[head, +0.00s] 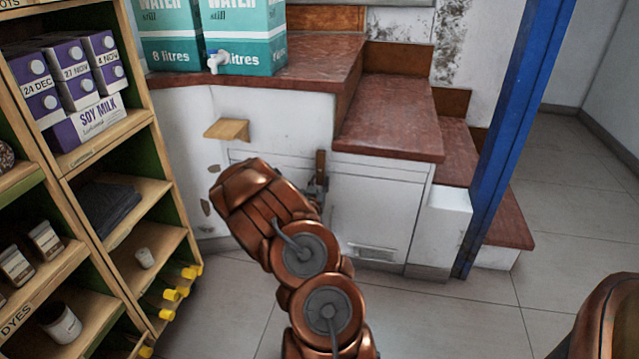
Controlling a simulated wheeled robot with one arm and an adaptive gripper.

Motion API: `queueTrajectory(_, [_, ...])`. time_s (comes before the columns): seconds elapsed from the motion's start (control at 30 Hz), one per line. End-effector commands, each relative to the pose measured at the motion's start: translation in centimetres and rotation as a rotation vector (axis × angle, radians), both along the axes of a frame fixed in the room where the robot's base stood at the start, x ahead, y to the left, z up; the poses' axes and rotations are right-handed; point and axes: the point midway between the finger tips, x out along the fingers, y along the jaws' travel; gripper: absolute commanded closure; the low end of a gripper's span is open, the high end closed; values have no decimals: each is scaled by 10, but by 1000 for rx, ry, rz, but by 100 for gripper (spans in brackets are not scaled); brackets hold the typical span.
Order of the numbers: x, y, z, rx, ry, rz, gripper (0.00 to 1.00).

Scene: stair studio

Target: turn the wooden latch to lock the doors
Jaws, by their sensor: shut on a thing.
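The wooden latch (320,163) is a small brown upright bar between two low white doors under the stair-like counter. The right door (376,208) is flat white with a vent low down. The left door (262,157) is mostly hidden behind my copper-coloured arm. Both look closed, though the arm hides part of the seam. My gripper (317,188) is at the latch's lower end and is shut on it. The arm covers part of the gripper, so the exact finger contact is hard to see.
Red-brown stone steps (390,118) descend rightward above the doors. Teal water boxes (245,40) stand on the top. A small wooden shelf (227,129) juts out left of the latch. A stocked wooden rack (150,180) stands at left. A blue post (515,130) stands at right. Tiled floor is open in front.

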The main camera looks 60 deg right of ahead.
Motion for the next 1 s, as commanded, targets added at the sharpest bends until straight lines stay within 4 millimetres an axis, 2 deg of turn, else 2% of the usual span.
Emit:
queueTrajectory(0.03, [0,0,0,-1,1,0,69])
queueTrajectory(0.27, [0,0,0,0,0,0,46])
queueTrajectory(0.67, [-1,3,0,-1,0,1,46])
queueTrajectory(1.0, [-12,35,0,1,-1,0,46])
